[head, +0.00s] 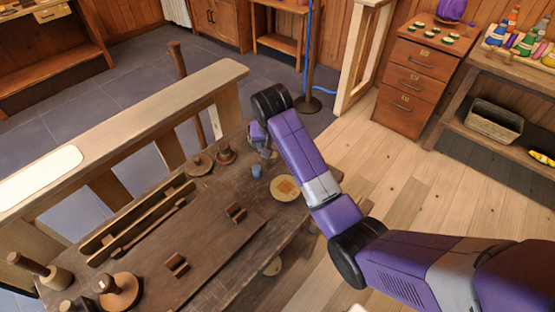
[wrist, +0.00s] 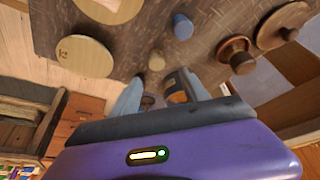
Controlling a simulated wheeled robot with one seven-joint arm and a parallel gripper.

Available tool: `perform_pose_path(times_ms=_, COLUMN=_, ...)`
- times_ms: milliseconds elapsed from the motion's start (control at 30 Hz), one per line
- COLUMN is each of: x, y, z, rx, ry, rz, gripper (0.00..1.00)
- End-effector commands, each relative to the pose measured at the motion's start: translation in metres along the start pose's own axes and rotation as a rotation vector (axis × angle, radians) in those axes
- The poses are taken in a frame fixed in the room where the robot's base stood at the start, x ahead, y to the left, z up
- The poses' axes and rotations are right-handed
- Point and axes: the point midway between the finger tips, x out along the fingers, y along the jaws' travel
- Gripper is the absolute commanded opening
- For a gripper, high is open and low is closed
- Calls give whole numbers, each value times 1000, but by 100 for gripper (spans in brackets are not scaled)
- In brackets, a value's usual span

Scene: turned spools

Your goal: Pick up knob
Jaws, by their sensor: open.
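My gripper (wrist: 162,84) is open, with its two grey-blue fingers apart above the workbench. In the head view my gripper (head: 260,138) is at the far right end of the bench, partly hidden by my purple arm. A small pale rounded piece (wrist: 156,60), which may be the knob, stands just beyond the fingertips in the wrist view. A dark turned piece (wrist: 148,101) and an orange-brown piece (wrist: 177,86) show between the fingers; I cannot tell whether they touch them. Which piece is the knob is not certain.
A blue cup (head: 256,171), a round wooden disc (head: 286,189), a brown spool (head: 225,153) and a disc with a peg (head: 199,164) stand close by on the workbench (head: 215,222). A long slotted wooden rack (head: 135,222) lies farther left. A drawer cabinet (head: 415,75) stands beyond.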

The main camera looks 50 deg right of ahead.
Motion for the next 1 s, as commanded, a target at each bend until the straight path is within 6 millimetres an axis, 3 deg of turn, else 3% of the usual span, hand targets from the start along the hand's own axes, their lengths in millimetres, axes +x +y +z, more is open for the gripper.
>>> perform_pose_path(times_ms=367, x=33, y=3, z=5, rx=14, ry=-15, rz=6, gripper=53)
perform_pose_path(times_ms=667, x=72, y=5, z=8, rx=12, ry=-14, rz=6, gripper=53)
perform_pose_path(times_ms=1000, x=78, y=4, z=8, rx=12, ry=-12, rz=4, gripper=51)
